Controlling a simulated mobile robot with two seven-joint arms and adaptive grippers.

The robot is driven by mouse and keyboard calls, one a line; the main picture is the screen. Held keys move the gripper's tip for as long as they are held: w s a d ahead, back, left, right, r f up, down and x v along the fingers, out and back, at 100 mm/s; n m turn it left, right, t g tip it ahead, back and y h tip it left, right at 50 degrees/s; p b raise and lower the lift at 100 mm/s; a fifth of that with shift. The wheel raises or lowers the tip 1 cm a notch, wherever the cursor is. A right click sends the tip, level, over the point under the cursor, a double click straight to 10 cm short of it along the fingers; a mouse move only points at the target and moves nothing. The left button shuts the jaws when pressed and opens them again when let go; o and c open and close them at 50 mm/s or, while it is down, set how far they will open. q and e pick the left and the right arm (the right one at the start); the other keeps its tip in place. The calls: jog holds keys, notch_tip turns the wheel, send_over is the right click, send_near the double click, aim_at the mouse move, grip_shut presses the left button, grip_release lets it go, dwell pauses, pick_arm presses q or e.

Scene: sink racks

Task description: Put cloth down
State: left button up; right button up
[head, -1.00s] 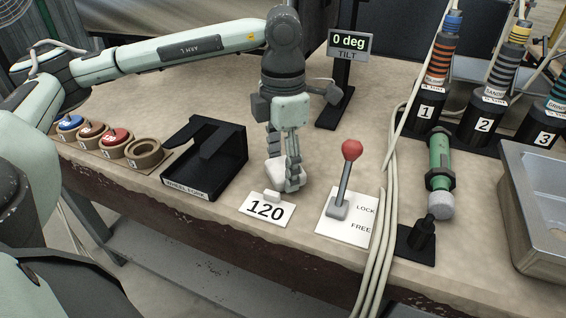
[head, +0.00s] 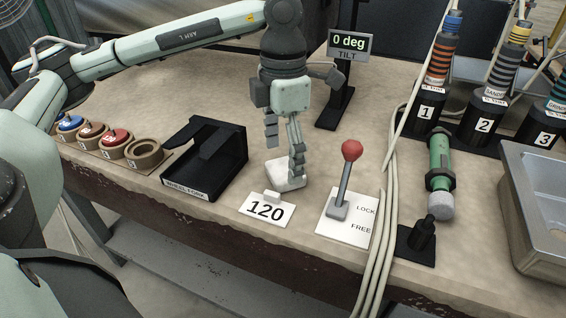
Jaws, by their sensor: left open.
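A white folded cloth (head: 285,174) lies on the beige bench top, behind the card marked 120 (head: 266,209). My left gripper (head: 284,163) is just above it, pointing down, with its fingers spread apart. One finger is raised to the left of the cloth and the other is low at its right side, hiding part of it. Whether that right finger touches the cloth is hard to tell. My right gripper is not in view.
A black wheel fork holder (head: 205,160) stands left of the cloth. A red-knobbed lever (head: 345,180) is to the right, with hanging cables (head: 388,215) beyond it. The tilt display post (head: 342,85) stands behind. A metal sink (head: 540,185) is at far right.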

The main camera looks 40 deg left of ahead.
aim_at(283, 168)
pick_arm(q)
notch_tip(283, 168, up, 10)
jog(key=shift+f, duration=0.25)
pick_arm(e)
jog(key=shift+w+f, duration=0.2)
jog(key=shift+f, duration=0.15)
